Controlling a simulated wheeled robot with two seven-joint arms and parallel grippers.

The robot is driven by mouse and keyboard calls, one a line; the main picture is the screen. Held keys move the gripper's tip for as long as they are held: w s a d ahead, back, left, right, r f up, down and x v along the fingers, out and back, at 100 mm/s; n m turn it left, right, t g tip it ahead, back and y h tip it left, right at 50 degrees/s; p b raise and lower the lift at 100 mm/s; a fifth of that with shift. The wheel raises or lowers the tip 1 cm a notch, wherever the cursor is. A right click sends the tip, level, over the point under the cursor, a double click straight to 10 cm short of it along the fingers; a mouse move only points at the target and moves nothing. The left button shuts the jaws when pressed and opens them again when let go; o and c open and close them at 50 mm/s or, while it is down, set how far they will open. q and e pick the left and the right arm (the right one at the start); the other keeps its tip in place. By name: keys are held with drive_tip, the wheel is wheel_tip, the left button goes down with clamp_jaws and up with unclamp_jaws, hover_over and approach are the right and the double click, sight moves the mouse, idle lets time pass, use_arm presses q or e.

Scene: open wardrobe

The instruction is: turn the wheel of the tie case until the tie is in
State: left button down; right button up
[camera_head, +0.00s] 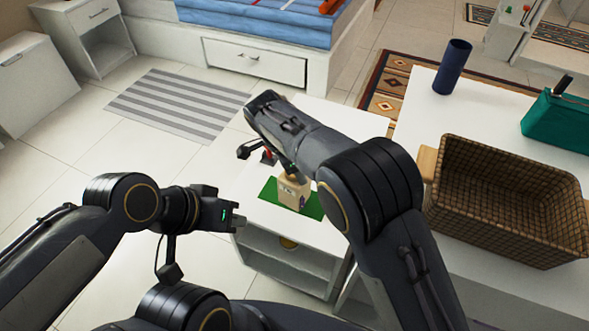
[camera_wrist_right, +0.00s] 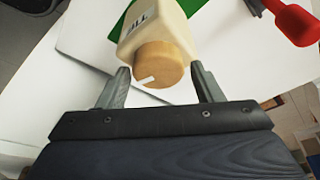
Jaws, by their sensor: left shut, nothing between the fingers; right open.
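The tie case (camera_head: 292,190) is a small cream box on a green mat (camera_head: 268,191) on a white cabinet. In the right wrist view the case (camera_wrist_right: 148,22) shows a dark printed label and its round wooden wheel (camera_wrist_right: 160,66) with a white mark. My right gripper (camera_wrist_right: 160,72) is open, with one finger on each side of the wheel; I cannot tell if they touch it. In the head view my right arm hides part of the case. I cannot make out a tie. My left gripper (camera_head: 237,219) is shut and empty, left of the case.
A red object (camera_wrist_right: 297,24) lies near the case. To the right, a white table carries a brown wicker basket (camera_head: 505,195), a dark blue cylinder (camera_head: 452,68) and a teal box (camera_head: 560,122). The cabinet has open shelves (camera_head: 290,262) below.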

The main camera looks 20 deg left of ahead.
drive_tip(key=n, duration=0.1)
drive_tip(key=n+b, duration=0.1)
drive_tip(key=n, duration=0.1)
drive_tip(key=shift+f+t+y, duration=0.2)
drive_tip(key=shift+t+y, duration=0.1)
drive_tip(key=shift+y, duration=0.1)
drive_tip(key=n+y+b, duration=0.1)
drive_tip(key=n, duration=0.3)
drive_tip(key=shift+r+t, duration=0.1)
drive_tip(key=shift+t, duration=0.2)
drive_tip(key=n+y, duration=0.1)
drive_tip(key=n, duration=0.3)
drive_tip(key=shift+d+r, duration=0.1)
drive_tip(key=n+y, duration=0.1)
drive_tip(key=n, duration=0.1)
drive_tip(key=shift+r+n, duration=0.1)
drive_tip(key=shift+n, duration=0.8)
drive_tip(key=shift+c, duration=0.4)
drive_tip(key=c, duration=0.6)
